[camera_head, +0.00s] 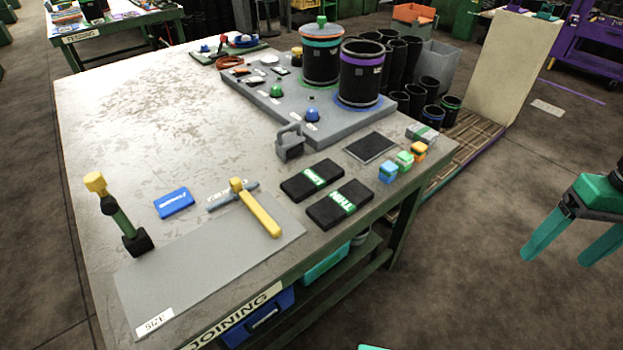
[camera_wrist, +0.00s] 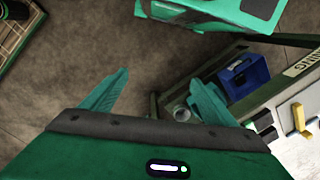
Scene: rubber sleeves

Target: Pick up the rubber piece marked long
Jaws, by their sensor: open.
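The rubber piece marked long (camera_head: 299,187) is a black flat block with a green band and white lettering. It lies on the workbench (camera_head: 110,110), right of the yellow-handled hammer (camera_head: 258,210). A similar black block marked thin (camera_head: 326,214) lies just in front of it, close beside it. My gripper (camera_head: 559,258) is at the right of the head view, off the bench's right side, with teal fingers spread, empty and well apart from the piece.
Small coloured cubes (camera_head: 404,160), a dark pad (camera_head: 369,149) and a grey padlock-shaped block (camera_head: 290,142) lie near the pieces. A grey board (camera_head: 228,78) with black cylinders stands behind. A yellow-topped upright tool (camera_head: 122,222) stands at left. A blue bin (camera_wrist: 243,80) sits under the bench.

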